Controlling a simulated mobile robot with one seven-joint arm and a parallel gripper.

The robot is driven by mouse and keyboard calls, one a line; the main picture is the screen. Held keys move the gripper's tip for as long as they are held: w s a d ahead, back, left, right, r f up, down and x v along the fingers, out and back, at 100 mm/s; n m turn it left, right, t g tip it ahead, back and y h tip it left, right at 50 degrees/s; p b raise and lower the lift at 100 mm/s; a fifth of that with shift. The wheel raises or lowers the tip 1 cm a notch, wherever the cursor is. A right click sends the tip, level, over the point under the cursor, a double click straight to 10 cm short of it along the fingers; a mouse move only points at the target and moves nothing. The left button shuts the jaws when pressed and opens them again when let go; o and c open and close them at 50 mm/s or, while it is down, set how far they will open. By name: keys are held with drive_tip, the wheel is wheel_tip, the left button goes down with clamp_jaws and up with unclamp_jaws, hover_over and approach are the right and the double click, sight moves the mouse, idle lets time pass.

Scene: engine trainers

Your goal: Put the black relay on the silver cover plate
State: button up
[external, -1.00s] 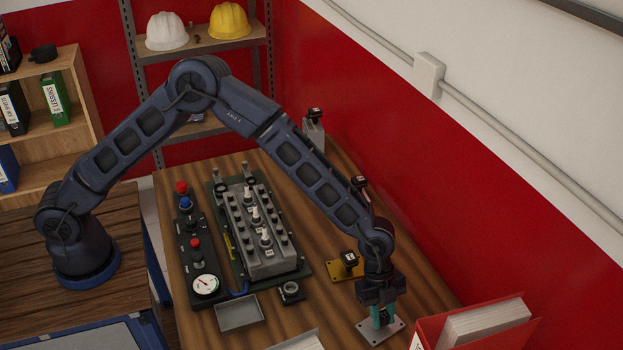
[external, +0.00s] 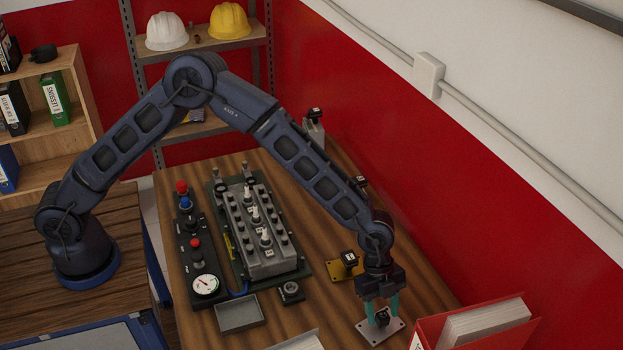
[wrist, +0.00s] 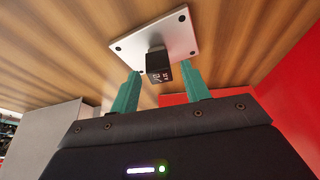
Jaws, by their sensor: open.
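A black relay (external: 382,317) stands on the silver cover plate (external: 366,328), near its middle, at the front right of the bench. In the wrist view the relay (wrist: 158,66) has white marks on its face, and the plate (wrist: 178,32) shows behind it with dark holes at its corners. My gripper (external: 382,311) is open. Its two teal fingers are on either side of the relay, with a gap visible on both sides in the wrist view (wrist: 160,69).
A brass plate with another black relay (external: 349,257) lies just behind. More dark-topped pieces stand along the red wall. An engine block (external: 262,230), a gauge panel (external: 205,285) and an empty grey tray (external: 240,315) are left. A red binder (external: 470,325) is close on the right.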

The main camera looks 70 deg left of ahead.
drive_tip(key=v, duration=1)
drive_tip(key=s+a+r+n+t+y, duration=0.1)
drive_tip(key=s+a+r+n, duration=0.2)
drive_tip(key=s+a+r, duration=0.5)
drive_tip(key=s+a+r+n+t+y, duration=0.1)
drive_tip(key=s+a+r+n, duration=0.25)
drive_tip(key=a+r, duration=0.45)
drive_tip(key=s+a+r+n+t+y, duration=0.1)
drive_tip(key=s+a+r+n+y, duration=0.1)
drive_tip(key=s+a+r, duration=0.65)
drive_tip(key=s+a+f+n, duration=0.1)
drive_tip(key=s+a+n, duration=0.3)
drive_tip(key=s+a, duration=0.5)
drive_tip(key=s+a+f+n+t, duration=0.1)
drive_tip(key=s+a+n, duration=0.4)
drive_tip(key=s+a, duration=0.5)
drive_tip(key=s+f, duration=0.1)
drive_tip(key=s, duration=0.6)
drive_tip(key=shift+t, duration=0.3)
drive_tip(key=shift+a+f+n, duration=0.1)
drive_tip(key=shift+a+n, duration=0.05)
drive_tip(key=shift+n, duration=0.1)
